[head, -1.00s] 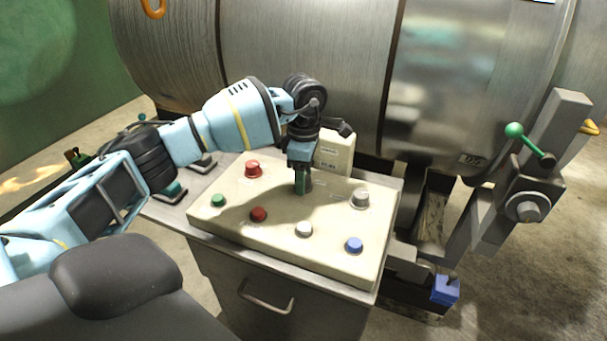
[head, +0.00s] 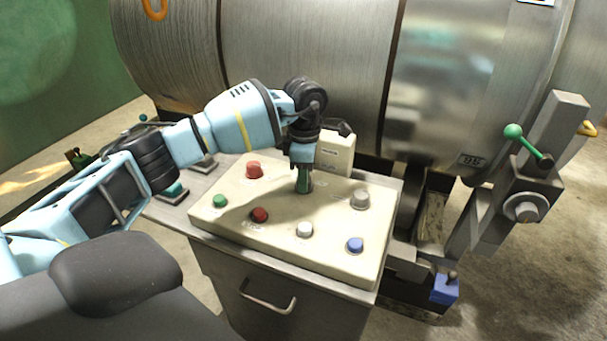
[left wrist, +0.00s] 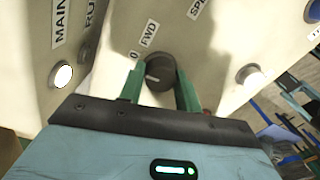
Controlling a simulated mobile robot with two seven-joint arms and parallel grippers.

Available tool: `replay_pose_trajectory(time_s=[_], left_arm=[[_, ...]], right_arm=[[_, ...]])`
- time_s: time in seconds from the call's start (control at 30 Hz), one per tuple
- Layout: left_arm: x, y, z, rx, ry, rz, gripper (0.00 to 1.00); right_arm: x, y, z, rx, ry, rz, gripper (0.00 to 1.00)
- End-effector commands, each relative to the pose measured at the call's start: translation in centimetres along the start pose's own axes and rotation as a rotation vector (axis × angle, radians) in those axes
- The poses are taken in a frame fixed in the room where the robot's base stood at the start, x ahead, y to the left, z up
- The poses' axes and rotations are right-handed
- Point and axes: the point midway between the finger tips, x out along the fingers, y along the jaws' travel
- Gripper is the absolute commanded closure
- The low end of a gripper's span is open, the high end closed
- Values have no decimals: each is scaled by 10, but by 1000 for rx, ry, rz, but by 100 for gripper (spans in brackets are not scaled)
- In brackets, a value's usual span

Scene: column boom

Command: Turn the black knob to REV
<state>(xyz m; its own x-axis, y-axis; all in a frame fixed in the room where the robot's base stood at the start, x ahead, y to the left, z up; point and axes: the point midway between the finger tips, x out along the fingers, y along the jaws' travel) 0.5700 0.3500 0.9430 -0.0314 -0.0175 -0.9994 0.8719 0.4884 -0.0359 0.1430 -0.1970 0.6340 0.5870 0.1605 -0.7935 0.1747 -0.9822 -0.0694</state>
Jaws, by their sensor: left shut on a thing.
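The black knob (left wrist: 158,72) sits on the cream control panel (head: 330,262). In the left wrist view it lies between the green fingers of my left gripper (left wrist: 160,85), which is shut on it. The labels "0" and "FWD" (left wrist: 148,34) show beside the knob; I cannot see a REV label. A pale pointer line shows on the knob, but I cannot tell exactly which label it meets. In the head view my left gripper (head: 303,184) points down at the panel's middle and hides the knob. My right gripper is not in view.
Around the knob are a red button (head: 254,169), green button (head: 219,201), dark red button (head: 260,215), white button (head: 304,230), blue button (head: 355,244) and grey dial (head: 360,199). A large metal drum (head: 300,60) stands behind. A green-knobbed lever (head: 513,131) is at right.

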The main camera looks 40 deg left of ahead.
Motion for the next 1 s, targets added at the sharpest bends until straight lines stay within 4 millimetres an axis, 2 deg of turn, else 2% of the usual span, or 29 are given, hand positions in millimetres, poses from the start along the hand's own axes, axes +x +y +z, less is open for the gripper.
replay_pose_trajectory(time_s=[0.33, 0.7, 1.0], left_arm=[[-5, -1, 0, -268, -14, 1, 89], [-4, 0, 0, -554, -23, 1, 89], [-2, 0, 0, -683, -28, 0, 89]], right_arm=[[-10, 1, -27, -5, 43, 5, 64], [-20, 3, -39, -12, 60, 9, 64], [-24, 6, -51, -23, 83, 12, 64]])
